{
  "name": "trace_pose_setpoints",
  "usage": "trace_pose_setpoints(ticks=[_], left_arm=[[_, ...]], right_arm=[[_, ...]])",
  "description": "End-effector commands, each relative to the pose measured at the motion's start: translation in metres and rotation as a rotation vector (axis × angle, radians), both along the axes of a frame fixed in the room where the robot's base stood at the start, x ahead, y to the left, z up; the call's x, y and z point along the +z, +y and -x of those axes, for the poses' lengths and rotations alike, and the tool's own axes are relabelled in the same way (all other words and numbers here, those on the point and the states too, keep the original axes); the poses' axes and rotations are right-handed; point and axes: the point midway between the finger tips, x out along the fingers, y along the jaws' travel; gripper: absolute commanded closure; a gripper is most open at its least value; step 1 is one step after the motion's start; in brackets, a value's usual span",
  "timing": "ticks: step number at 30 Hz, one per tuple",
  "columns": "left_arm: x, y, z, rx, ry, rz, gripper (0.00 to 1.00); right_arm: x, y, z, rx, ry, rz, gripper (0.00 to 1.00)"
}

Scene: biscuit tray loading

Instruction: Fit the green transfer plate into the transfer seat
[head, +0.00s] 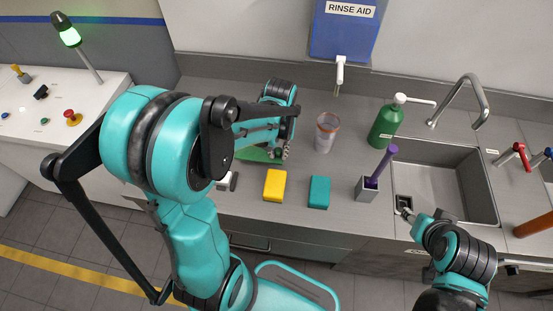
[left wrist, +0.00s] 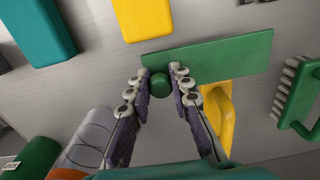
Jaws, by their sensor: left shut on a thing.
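My left gripper (left wrist: 160,86) is shut on this knob. In the head view the plate (head: 256,154) shows in part behind my left arm, with the left gripper (head: 286,152) at its right end. Whether the plate touches the counter is unclear. I cannot make out the transfer seat for sure. A yellow looped piece (left wrist: 218,118) is partly covered by the plate. My right gripper (head: 406,209) is near the sink's front left corner; its jaws are too small to read.
A yellow block (head: 275,185) and a teal block (head: 319,192) lie in front of the plate. A clear cup (head: 326,132), green bottle (head: 386,125) and purple-handled holder (head: 367,188) stand to the right. A green brush (left wrist: 296,95) lies beside the yellow piece.

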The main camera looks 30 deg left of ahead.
Motion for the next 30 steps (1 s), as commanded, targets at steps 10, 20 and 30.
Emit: trace_pose_setpoints(ticks=[10,20,30], left_arm=[[-0.037,0.005,-0.001,0.0,0.0,0.0,1.0],[-0.043,0.005,-0.001,0.0,0.0,0.0,1.0],[-0.044,0.005,-0.001,0.0,0.0,0.0,0.59]], right_arm=[[-0.015,0.0,0.0,0.0,0.0,0.0,0.59],[-0.016,0.0,0.0,0.0,0.0,0.0,0.59],[-0.017,0.0,0.0,0.0,0.0,0.0,0.59]])
